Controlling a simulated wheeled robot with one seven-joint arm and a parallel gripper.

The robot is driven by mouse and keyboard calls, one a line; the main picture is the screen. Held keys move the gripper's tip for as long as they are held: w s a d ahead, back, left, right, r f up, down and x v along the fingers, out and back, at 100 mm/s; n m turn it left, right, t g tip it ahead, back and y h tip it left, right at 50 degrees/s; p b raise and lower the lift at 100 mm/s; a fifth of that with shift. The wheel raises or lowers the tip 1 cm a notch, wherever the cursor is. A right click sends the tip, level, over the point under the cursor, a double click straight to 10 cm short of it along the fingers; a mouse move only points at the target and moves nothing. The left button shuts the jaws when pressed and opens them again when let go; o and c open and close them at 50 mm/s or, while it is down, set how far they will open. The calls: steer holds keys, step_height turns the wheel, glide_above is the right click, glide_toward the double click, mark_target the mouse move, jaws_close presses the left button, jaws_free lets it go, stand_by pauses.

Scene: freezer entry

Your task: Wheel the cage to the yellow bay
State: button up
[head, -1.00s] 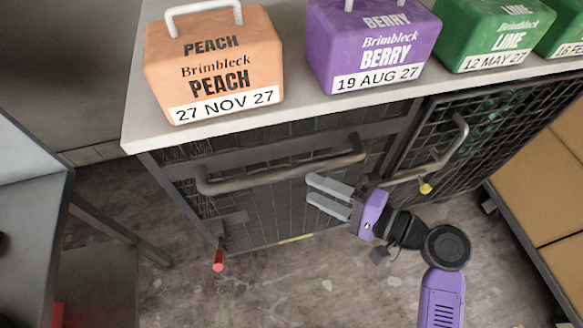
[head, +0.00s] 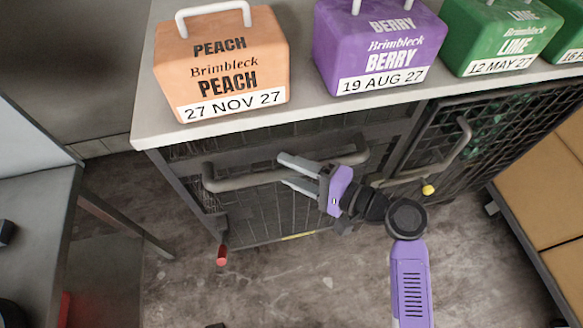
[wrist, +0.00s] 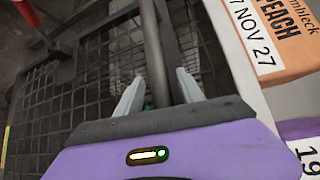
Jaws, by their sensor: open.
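A dark mesh cage (head: 262,208) stands under the counter, with a grey bar handle (head: 235,184) across its front and a red-tipped lever (head: 221,255) low at its left. My gripper (head: 284,170) is open at the middle of this handle. In the wrist view the bar (wrist: 152,35) runs between the two spread fingers (wrist: 158,78); I cannot tell whether they touch it. A second mesh cage (head: 490,130) to the right has its own handle (head: 455,150) and a yellow-tipped lever (head: 428,190). No floor bay can be made out.
The counter (head: 145,125) above bears peach, berry and lime tubs (head: 222,65). A grey table (head: 40,190) stands at the left and stacked brown boxes (head: 545,190) at the right. The floor (head: 290,285) in front is clear near the cage.

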jaws_close()
stand_by(1.4)
